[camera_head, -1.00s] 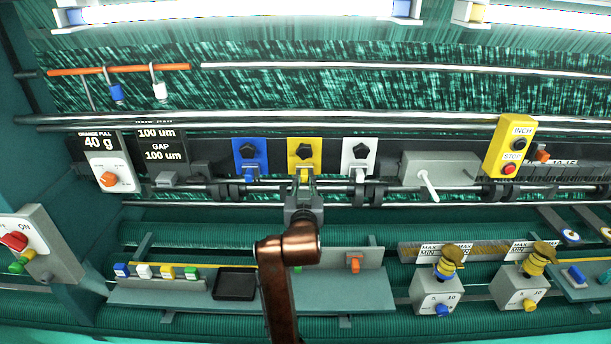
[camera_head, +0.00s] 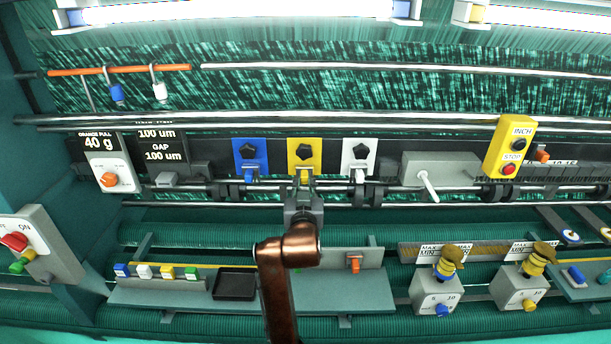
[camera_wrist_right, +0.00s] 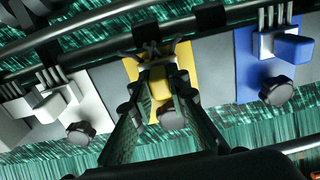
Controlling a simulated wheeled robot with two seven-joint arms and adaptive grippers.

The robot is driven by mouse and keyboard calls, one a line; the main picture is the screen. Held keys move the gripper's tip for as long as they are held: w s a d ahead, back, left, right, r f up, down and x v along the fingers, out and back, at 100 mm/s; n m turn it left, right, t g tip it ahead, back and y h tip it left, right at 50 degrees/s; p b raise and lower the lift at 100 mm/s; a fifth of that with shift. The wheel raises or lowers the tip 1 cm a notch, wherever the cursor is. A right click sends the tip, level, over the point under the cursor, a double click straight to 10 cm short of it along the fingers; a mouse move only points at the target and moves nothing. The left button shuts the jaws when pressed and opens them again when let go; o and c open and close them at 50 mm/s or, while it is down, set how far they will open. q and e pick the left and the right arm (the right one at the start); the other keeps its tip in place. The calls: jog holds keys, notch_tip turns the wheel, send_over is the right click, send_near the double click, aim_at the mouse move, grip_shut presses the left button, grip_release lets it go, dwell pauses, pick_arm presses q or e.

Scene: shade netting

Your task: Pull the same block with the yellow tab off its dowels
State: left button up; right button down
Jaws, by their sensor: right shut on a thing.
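The yellow plate (camera_head: 316,160) with a black knob sits on the dark rail, in the middle of three coloured plates. Its yellow tab (camera_wrist_right: 160,84) shows in the wrist view between my right fingers. My right gripper (camera_head: 304,186) reaches up to the tab from below and is shut on it; it also shows in the wrist view (camera_wrist_right: 158,96), one finger on each side. The block and dowels behind the tab are mostly hidden by the fingers, so I cannot tell how far the block sits on them. My left gripper is not in view.
The blue plate (camera_head: 238,156) and white plate (camera_head: 371,156) stand close on either side. A grey box with a white lever (camera_head: 428,184) is farther right. Below are a shelf (camera_head: 330,288), a black tray (camera_head: 235,285) and an orange peg (camera_head: 354,264). Steel bars run across above.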

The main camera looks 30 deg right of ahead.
aim_at(304, 181)
jog(key=shift+s+a, duration=0.3)
jog(key=shift+s, duration=0.2)
jog(key=shift+p+v, duration=0.55)
jog(key=shift+v, duration=0.95)
jog(key=shift+a, duration=0.1)
